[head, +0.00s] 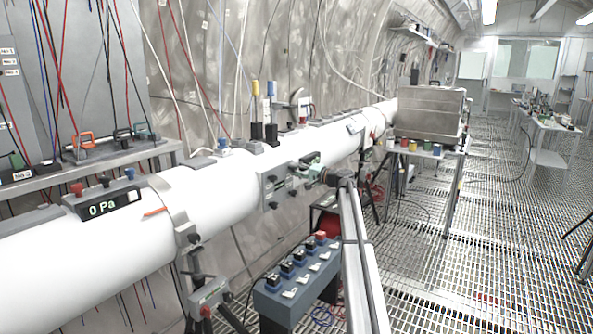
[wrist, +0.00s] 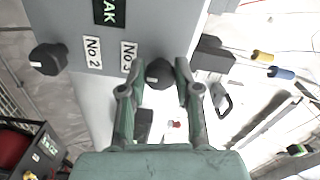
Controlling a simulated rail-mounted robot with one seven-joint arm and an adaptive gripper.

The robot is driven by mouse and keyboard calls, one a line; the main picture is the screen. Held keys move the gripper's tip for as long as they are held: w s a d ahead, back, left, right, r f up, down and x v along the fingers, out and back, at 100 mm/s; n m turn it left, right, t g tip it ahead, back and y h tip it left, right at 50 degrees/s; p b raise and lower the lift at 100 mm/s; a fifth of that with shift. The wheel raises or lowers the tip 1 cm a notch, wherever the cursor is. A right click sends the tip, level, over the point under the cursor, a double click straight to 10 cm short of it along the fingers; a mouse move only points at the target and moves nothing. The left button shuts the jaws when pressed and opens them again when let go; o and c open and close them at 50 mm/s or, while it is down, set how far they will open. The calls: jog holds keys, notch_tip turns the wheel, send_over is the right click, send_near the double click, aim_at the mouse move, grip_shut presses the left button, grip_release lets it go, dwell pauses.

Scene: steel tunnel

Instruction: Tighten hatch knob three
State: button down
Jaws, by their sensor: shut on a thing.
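The hatch panel (head: 272,187) is a grey plate with dark knobs on the side of the white pipe (head: 225,195). In the wrist view, hatch knob three (wrist: 158,72) is a dark, faceted knob with a white mark, beside the "No.3" label (wrist: 128,56). My gripper (wrist: 158,82) has its green-grey fingers on either side of this knob and is shut on it. Knob two (wrist: 48,59) stands to the left, by the "No.2" label (wrist: 92,52). In the head view, my gripper (head: 308,170) is at the panel's right edge and hides part of it.
A blue box with switches (head: 297,283) stands below the pipe. A 0 Pa display (head: 110,207) sits on the pipe at left. A metal box (head: 430,112) stands on a table behind my arm. The grated floor (head: 500,260) at right is mostly clear.

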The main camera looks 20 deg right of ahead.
jog(key=shift+w+r, duration=0.1)
dwell(0.4)
jog(key=c, duration=0.8)
grip_release()
jog(key=v, duration=1.2)
